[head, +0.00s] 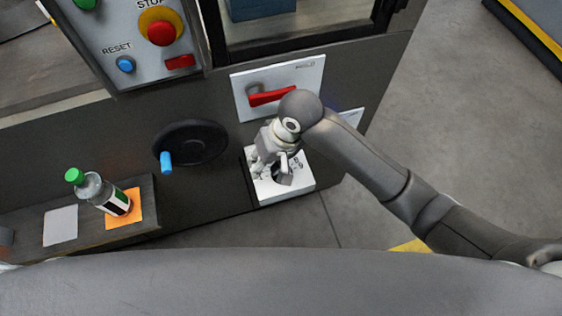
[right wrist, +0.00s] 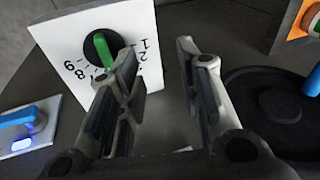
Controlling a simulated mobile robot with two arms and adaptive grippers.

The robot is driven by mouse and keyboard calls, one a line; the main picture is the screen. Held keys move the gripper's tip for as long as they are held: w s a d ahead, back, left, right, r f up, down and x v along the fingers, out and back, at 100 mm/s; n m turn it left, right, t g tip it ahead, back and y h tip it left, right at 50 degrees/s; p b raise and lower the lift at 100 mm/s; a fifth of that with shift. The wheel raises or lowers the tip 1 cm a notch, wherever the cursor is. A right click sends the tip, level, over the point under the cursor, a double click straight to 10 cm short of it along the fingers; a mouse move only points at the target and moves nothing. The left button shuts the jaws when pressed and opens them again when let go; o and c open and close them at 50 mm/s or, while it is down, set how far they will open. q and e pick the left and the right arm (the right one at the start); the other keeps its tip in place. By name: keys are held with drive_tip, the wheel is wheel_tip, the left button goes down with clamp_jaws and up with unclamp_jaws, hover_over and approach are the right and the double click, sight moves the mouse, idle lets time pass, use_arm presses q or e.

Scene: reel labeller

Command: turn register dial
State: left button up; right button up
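The register dial is a round black knob (right wrist: 97,62) with a green pointer bar (right wrist: 103,48), on a white numbered plate (right wrist: 140,22) in the right wrist view. In the head view the plate (head: 302,183) is low on the machine front, with the dial mostly hidden by my right gripper (head: 271,163). In the right wrist view my right gripper (right wrist: 158,55) is open, with nothing between its fingers. The dial shows left of the gap, and the left finger overlaps its right edge; I cannot tell whether they touch. My left gripper is not in view.
A red lever (head: 268,97) sits above the dial. A black handwheel (head: 200,140) with a blue knob (head: 166,161) is to its left. Red stop (head: 161,32) and blue reset (head: 125,64) buttons are upper left.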

drive_tip(key=w+d+r+h, duration=0.3)
drive_tip(key=w+d+h, duration=0.1)
drive_tip(key=shift+m, duration=0.4)
drive_tip(key=f+b, duration=0.1)
drive_tip(key=f, duration=1)
drive_tip(key=shift+s, duration=0.2)
clamp_jaws()
